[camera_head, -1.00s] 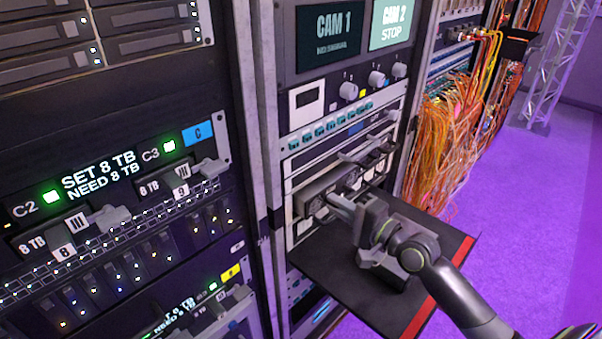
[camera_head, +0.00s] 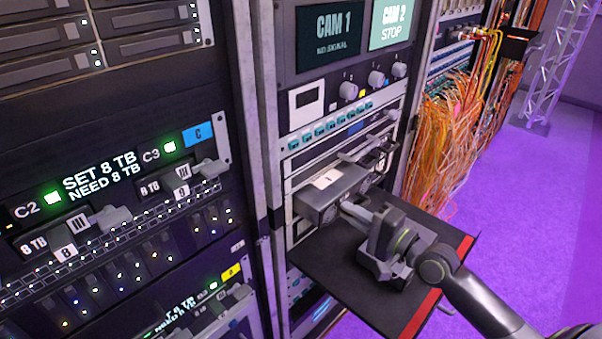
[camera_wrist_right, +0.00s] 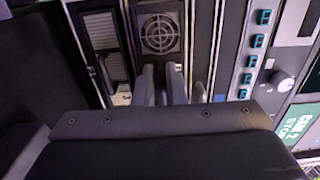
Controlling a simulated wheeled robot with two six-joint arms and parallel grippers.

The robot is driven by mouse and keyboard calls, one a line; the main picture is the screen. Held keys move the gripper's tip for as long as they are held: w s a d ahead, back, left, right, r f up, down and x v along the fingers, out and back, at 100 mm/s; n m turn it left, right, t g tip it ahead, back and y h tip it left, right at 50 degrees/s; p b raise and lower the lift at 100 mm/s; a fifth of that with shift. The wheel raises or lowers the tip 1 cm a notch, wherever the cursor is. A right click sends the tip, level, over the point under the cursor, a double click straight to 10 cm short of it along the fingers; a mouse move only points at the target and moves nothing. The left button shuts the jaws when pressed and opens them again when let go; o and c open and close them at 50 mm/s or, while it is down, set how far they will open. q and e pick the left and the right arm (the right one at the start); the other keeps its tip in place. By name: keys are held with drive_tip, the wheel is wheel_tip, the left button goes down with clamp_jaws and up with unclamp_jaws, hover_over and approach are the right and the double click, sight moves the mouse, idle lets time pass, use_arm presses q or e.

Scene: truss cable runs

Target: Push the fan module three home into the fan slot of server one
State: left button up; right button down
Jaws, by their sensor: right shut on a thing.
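A grey fan module (camera_head: 335,190) with a white label on its top sticks out of server one (camera_head: 300,170) in the right rack. I cannot read its label clearly. My right gripper (camera_head: 352,212) is shut on the front of this module. In the right wrist view, the two fingertips (camera_wrist_right: 163,88) are close together at the face of a module with a round fan grille (camera_wrist_right: 160,35). The held part is hidden between the fingers. My left gripper is not in view.
A black shelf (camera_head: 330,265) with a red edge lies below my right gripper. Other modules with handles (camera_head: 365,150) sit right of the held one. Orange cables (camera_head: 450,130) hang further right. A storage rack (camera_head: 120,200) fills the left.

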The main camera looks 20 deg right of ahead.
drive_tip(key=c, duration=1.4)
unclamp_jaws()
drive_tip(key=shift+f, duration=0.1)
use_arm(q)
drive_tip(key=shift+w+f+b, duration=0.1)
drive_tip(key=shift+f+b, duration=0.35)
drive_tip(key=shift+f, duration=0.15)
use_arm(e)
drive_tip(key=v, duration=1.7)
drive_tip(key=shift+s, duration=0.2)
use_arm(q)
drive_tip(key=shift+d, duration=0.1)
use_arm(e)
drive_tip(key=shift+d, duration=0.1)
